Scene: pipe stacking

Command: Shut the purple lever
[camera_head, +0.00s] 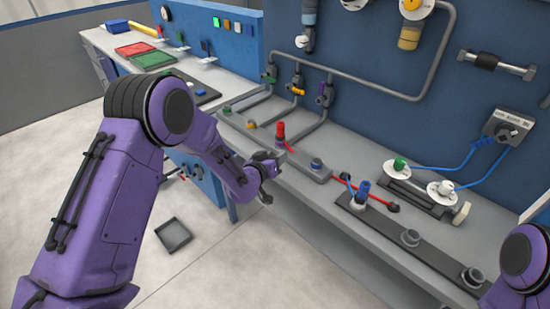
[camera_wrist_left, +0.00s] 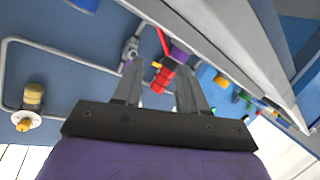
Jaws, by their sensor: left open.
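The purple lever (camera_head: 323,97) sits on the rightmost of three small valves on the grey pipes at the blue wall. The green lever (camera_head: 270,77) and orange lever (camera_head: 297,91) are to its left. My left gripper (camera_head: 270,176) is open and empty at the bench's front edge, below and left of the purple lever and well apart from it. In the left wrist view its two fingers (camera_wrist_left: 158,75) are spread, with a red part (camera_wrist_left: 160,80) and a purple part (camera_wrist_left: 179,55) beyond them. I cannot tell whether that purple part is the lever.
An upright red plug (camera_head: 281,131) stands on the bench behind my left gripper. A blue plug (camera_head: 363,190), a red cable and a black rail (camera_head: 385,232) lie to the right. A grey tray (camera_head: 173,235) is on the floor. My right arm shows at the lower right.

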